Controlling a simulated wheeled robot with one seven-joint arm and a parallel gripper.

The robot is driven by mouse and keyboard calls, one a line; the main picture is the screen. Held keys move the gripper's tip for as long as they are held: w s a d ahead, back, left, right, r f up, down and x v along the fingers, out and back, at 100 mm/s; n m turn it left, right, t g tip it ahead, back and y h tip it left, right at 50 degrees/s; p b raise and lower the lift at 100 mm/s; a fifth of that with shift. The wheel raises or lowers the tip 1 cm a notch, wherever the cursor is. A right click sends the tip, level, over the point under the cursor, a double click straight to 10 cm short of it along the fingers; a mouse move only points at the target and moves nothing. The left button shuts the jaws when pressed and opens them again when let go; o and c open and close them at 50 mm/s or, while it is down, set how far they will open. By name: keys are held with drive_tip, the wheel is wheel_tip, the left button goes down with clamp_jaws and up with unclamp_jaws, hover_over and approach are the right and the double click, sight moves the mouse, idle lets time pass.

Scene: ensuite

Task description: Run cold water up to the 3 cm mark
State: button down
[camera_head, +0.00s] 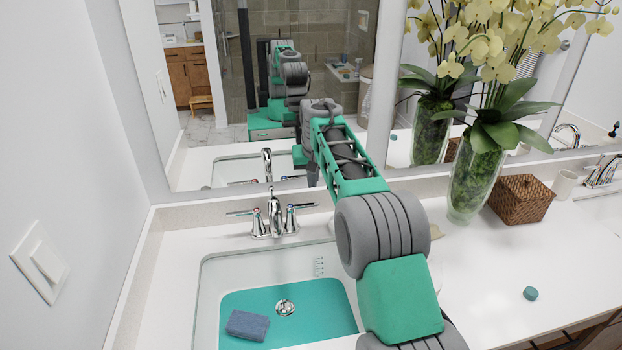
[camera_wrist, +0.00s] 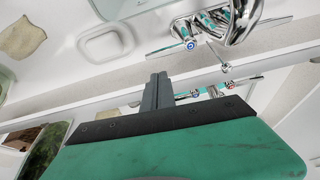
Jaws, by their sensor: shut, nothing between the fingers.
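The chrome faucet (camera_head: 274,214) stands behind the sink (camera_head: 207,290), with a red-marked handle (camera_head: 256,212) on its left and a blue-marked handle (camera_head: 292,210) on its right. No stream shows under the spout. A scale of marks (camera_head: 319,266) is on the basin's back wall. The basin floor is teal, with a chrome drain (camera_head: 285,307); I cannot tell whether water covers it. My gripper (camera_wrist: 157,80) is shut and empty, apart from the blue-marked handle (camera_wrist: 191,46), which is above and right of the fingertips in the wrist view. The head view mostly hides my gripper behind my arm.
A blue sponge (camera_head: 247,325) lies in the basin. A glass vase (camera_head: 474,180) of orchids, a wicker box (camera_head: 522,198) and a cup (camera_head: 564,184) stand to the right. A teal disc (camera_head: 530,293) lies on the open counter. The mirror (camera_head: 225,110) closes off the back.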

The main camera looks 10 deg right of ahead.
sight(313, 203)
drive_tip(key=p+x, duration=0.1)
drive_tip(key=x, duration=0.7)
drive_tip(key=shift+p, duration=0.3)
drive_tip(key=shift+s+d+f, duration=0.1)
drive_tip(key=shift+s, duration=0.05)
drive_tip(key=s+m+h+b, duration=0.1)
drive_tip(key=m, duration=0.1)
drive_tip(key=shift+s+m, duration=0.2)
drive_tip(key=shift+m, duration=0.2)
drive_tip(key=shift+s+a+m+g+h+p, duration=0.25)
drive_tip(key=shift+s+m, duration=0.4)
drive_tip(key=shift+m, duration=0.4)
drive_tip(key=shift+s+m+g+h+p, duration=0.15)
drive_tip(key=shift+s+m+h, duration=0.35)
drive_tip(key=shift+m, duration=0.55)
drive_tip(key=shift+s, duration=0.1)
drive_tip(key=p+v, duration=0.6)
drive_tip(key=v, duration=0.4)
